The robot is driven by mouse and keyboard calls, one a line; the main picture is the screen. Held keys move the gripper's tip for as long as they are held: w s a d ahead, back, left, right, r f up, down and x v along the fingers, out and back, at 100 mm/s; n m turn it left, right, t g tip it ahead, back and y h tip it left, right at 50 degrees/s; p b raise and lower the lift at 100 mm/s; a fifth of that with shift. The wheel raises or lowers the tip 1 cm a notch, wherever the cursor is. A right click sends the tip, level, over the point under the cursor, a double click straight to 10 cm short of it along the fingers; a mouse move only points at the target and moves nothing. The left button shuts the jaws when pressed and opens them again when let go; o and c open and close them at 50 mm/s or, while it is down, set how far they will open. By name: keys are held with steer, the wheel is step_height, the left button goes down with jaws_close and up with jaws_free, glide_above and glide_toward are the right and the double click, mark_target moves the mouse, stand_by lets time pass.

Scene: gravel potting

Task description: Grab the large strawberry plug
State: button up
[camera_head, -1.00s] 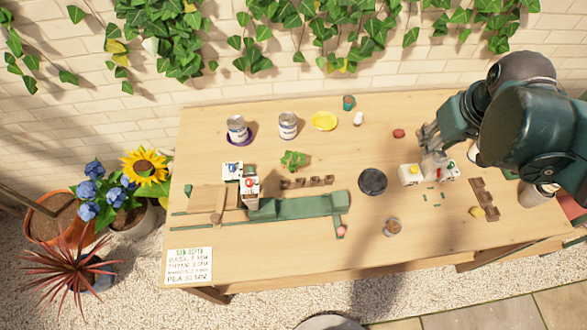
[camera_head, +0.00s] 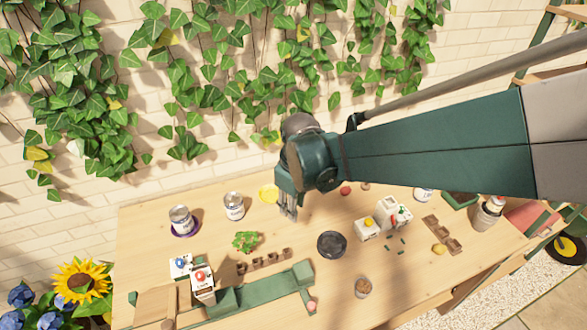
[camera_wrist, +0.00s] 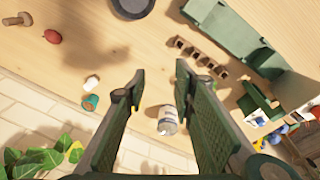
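A bushy green leafy plant (camera_head: 247,241), which looks like the strawberry plug, stands on the table left of centre in the head view, just behind a brown strip of pots (camera_head: 264,262). I cannot read any label on it. My gripper (camera_head: 288,212) hangs over the back middle of the table, to the right of the plant and apart from it. In the wrist view my gripper (camera_wrist: 160,82) has its two fingers spread, with nothing between them but table and a tin further off. I cannot make out the plant there; the right finger may hide it.
Two tins stand at the back left, one (camera_head: 234,206) near the plant and one (camera_head: 181,221) on a purple saucer. A dark round dish (camera_head: 331,245) lies to the right. A green trough (camera_head: 263,292) runs along the front.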

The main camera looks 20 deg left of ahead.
mark_target(245, 241)
steer(key=s+a+f+n+b, duration=0.1)
steer(key=s+a+f, duration=0.1)
steer(key=a+f, duration=0.2)
steer(key=s+a+f+n, duration=0.2)
steer(key=s+a+f, duration=0.1)
steer(key=a+f, duration=0.2)
steer(key=s+a+f+n+g+h+b, duration=0.1)
steer(key=s+a+f, duration=0.1)
steer(key=a+f, duration=0.3)
steer(key=shift+s+a+b, duration=0.35)
steer(key=shift+s+a, duration=0.05)
steer(key=shift+f, duration=1.25)
steer(key=shift+f, duration=0.15)
steer(key=shift+w+f+b, duration=0.1)
steer(key=shift+f+b, duration=0.45)
steer(key=shift+f, duration=1.95)
steer(key=c, duration=0.7)
